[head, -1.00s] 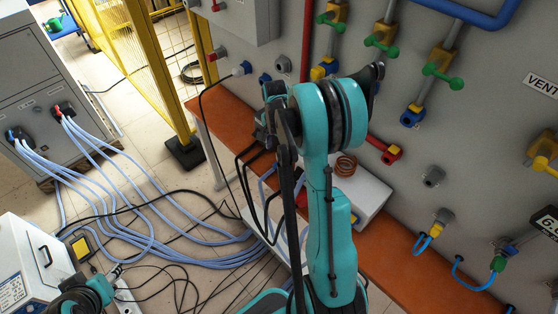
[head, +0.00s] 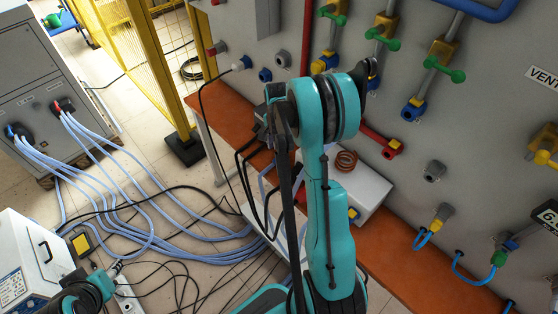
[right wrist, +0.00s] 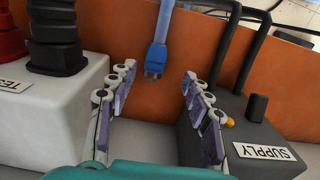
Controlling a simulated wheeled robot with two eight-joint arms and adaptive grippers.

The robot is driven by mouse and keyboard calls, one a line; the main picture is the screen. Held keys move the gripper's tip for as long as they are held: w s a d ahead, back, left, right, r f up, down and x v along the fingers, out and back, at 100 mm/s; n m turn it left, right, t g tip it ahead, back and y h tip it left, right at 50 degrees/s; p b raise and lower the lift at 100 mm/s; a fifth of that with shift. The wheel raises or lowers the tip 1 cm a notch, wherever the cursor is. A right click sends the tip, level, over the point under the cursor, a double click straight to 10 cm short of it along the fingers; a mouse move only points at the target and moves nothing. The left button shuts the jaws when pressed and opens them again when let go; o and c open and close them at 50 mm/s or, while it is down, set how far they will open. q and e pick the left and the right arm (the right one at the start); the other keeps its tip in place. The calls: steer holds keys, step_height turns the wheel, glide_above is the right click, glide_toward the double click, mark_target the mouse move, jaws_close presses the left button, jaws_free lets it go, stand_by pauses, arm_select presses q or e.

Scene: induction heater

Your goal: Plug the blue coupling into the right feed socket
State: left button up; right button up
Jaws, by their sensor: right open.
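In the right wrist view, a blue coupling (right wrist: 156,60) hangs on the end of a pale blue hose in front of the orange bench. My right gripper (right wrist: 156,100) is open, with a finger on each side of the picture. The coupling lies beyond the gap between the fingertips, apart from both, and nothing is held. In the head view my teal right arm fills the middle and hides its own gripper. Part of my left arm shows at the lower left, but its gripper fingers cannot be made out. I cannot tell which socket is the right feed socket.
In the right wrist view, a dark SUPPLY box (right wrist: 250,125) stands close to the right finger. A white box (right wrist: 50,125) with red and black fittings stands left. The head view shows the orange bench (head: 385,240), a copper coil (head: 346,160) and wall valves.

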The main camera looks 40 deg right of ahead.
mark_target(279, 158)
steer(key=f, duration=0.1)
steer(key=f+b, duration=0.1)
steer(key=f, duration=0.1)
steer(key=f+b, duration=0.1)
steer(key=f, duration=0.1)
steer(key=shift+s+f, duration=0.2)
steer(key=shift+s, duration=0.15)
steer(key=shift+r, duration=0.1)
jaws_close()
